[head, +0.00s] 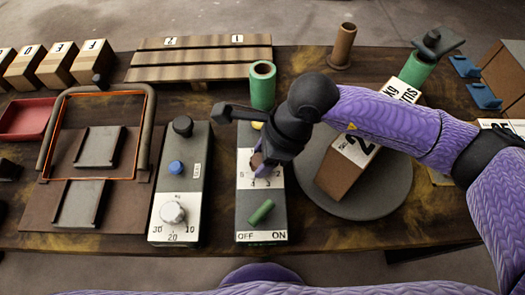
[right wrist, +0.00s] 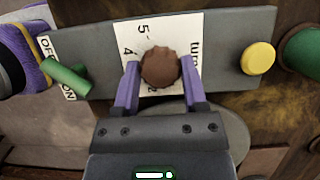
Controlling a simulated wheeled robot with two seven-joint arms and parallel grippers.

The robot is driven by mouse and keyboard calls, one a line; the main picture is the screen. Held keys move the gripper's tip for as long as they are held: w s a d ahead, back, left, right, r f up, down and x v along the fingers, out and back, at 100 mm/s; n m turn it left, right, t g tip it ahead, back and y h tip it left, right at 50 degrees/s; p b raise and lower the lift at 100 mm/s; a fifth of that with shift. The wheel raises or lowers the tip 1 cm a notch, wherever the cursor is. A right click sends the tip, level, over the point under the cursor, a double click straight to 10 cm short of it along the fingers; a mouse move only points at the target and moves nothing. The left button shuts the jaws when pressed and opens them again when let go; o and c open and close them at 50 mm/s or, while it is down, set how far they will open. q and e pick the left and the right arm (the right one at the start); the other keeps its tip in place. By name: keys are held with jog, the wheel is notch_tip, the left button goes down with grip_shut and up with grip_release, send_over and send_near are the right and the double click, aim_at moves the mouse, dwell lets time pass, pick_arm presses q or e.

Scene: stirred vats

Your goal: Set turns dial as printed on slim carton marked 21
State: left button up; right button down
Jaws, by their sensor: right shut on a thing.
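The turns dial is a brown lobed knob (right wrist: 160,66) on a white scale of a dark grey panel (head: 248,220). The digits 5, 4 and 2 show around it in the right wrist view; its pointer cannot be made out. My right gripper (head: 257,160) has one finger on each side of the knob and is shut on it. A tan slim carton (head: 338,180) lies on the round grey turntable (head: 392,200). Its label shows a 2, then "kg" and part of "turns"; my right arm hides the middle. My left gripper is out of view.
The panel also has a green switch (head: 262,211) by OFF and ON and a yellow button (right wrist: 258,58). A second panel (head: 185,150) with a white kg dial (head: 172,212) stands left. A green cylinder (head: 262,88) stands behind. A wooden pallet (head: 200,72) lies at the back.

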jog(key=m, duration=0.1)
jog(key=m+t+p, duration=0.1)
jog(key=shift+s+r+m+p, duration=0.1)
jog(key=shift+r+m+p, duration=0.1)
jog(key=shift+m+p, duration=0.1)
jog(key=m+t+p, duration=0.1)
jog(key=m, duration=0.1)
jog(key=shift+m+p, duration=0.3)
jog(key=shift+m, duration=0.1)
jog(key=shift+f+m+p, duration=0.1)
jog(key=shift+m+p, duration=0.2)
jog(key=shift+m, duration=0.3)
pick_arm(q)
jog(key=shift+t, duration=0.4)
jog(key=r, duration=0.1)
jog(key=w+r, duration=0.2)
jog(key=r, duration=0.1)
pick_arm(e)
jog(key=shift+t+h, duration=0.3)
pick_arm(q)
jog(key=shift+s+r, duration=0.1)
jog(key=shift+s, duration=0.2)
pick_arm(e)
jog(key=shift+m, duration=0.3)
